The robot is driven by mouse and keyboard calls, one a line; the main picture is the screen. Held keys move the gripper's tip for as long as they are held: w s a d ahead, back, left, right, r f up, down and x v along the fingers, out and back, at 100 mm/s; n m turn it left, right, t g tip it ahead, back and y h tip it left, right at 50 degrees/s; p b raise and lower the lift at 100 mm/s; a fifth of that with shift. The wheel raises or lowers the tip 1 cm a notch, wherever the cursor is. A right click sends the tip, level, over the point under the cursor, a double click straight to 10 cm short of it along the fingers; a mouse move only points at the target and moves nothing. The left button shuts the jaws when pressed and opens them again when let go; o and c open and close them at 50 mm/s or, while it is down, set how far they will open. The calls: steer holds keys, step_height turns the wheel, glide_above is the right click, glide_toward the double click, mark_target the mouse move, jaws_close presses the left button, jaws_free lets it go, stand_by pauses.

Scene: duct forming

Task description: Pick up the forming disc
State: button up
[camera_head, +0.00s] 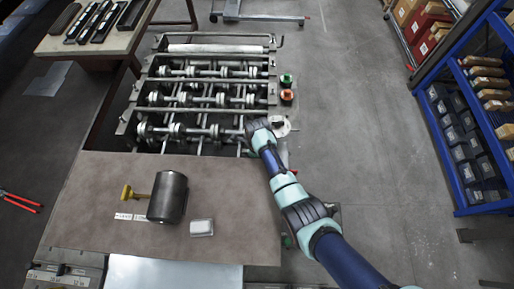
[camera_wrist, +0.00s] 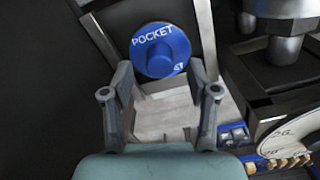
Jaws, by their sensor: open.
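A round blue disc (camera_wrist: 160,49) with white lettering "POCKET" shows in the wrist view. It lies just beyond my gripper (camera_wrist: 161,72), lined up with the gap between the fingertips. I cannot tell from the lettering whether it is the forming disc. My gripper is open, with nothing between its fingers. In the head view my arm reaches to the right end of the roll-forming machine (camera_head: 205,85), beside a pale round plate (camera_head: 281,127). The fingertips and the blue disc are hidden there.
Green (camera_head: 287,79) and orange (camera_head: 287,95) round parts sit at the machine's right side. A numbered dial (camera_wrist: 288,135) is right of my gripper. The brown table (camera_head: 100,190) holds a dark cylinder (camera_head: 168,197) and a small metal block (camera_head: 202,227). A blue shelf (camera_head: 447,165) stands right.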

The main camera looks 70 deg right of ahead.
steer(key=shift+f, duration=0.7)
steer(key=shift+c, duration=0.2)
jaws_close()
steer(key=shift+r, duration=0.1)
